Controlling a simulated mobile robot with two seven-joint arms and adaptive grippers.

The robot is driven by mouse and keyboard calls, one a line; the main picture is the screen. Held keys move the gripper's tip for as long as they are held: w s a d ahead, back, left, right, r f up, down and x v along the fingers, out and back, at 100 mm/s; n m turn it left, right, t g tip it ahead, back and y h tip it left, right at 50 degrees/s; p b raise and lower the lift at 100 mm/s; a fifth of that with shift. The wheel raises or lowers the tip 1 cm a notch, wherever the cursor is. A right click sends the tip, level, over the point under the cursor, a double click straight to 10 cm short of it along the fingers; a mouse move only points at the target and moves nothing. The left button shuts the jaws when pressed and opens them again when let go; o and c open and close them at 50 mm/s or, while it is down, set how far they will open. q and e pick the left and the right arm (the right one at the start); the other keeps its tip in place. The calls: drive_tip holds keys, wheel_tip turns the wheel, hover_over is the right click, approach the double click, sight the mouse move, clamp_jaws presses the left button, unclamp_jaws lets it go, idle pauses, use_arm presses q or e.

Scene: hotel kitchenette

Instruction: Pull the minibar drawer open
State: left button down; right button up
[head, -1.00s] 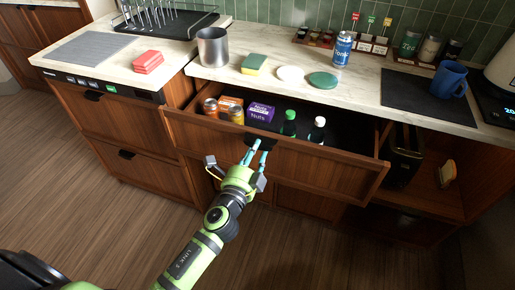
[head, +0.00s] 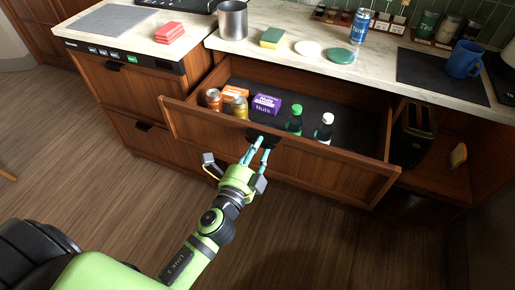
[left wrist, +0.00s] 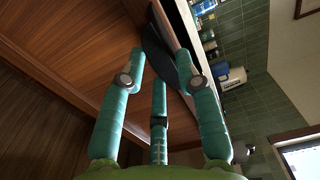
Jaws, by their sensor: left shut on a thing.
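The minibar drawer (head: 310,160) is a wide wooden drawer, pulled well out from under the marble counter. Its dark handle (head: 263,138) is at the middle of the top of its front. My left gripper (head: 258,152) is at the handle with its teal fingers shut on it. In the left wrist view the fingers (left wrist: 160,75) close around the dark handle (left wrist: 158,45). Inside the drawer stand an orange can (head: 213,99), a gold can (head: 239,107), a purple nuts box (head: 266,104), a green bottle (head: 294,120) and a white-capped bottle (head: 324,129). My right gripper is not in view.
An open niche with a black toaster (head: 412,132) is at the right. The floor in front is clear.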

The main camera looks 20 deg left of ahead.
use_arm(q)
drive_tip(key=shift+f, duration=0.25)
drive_tip(key=c, duration=1.1)
unclamp_jaws()
drive_tip(key=shift+o, duration=0.6)
drive_tip(key=shift+r, duration=0.1)
drive_tip(key=s, duration=0.7)
drive_tip(key=shift+s, duration=0.2)
drive_tip(key=shift+a, duration=0.1)
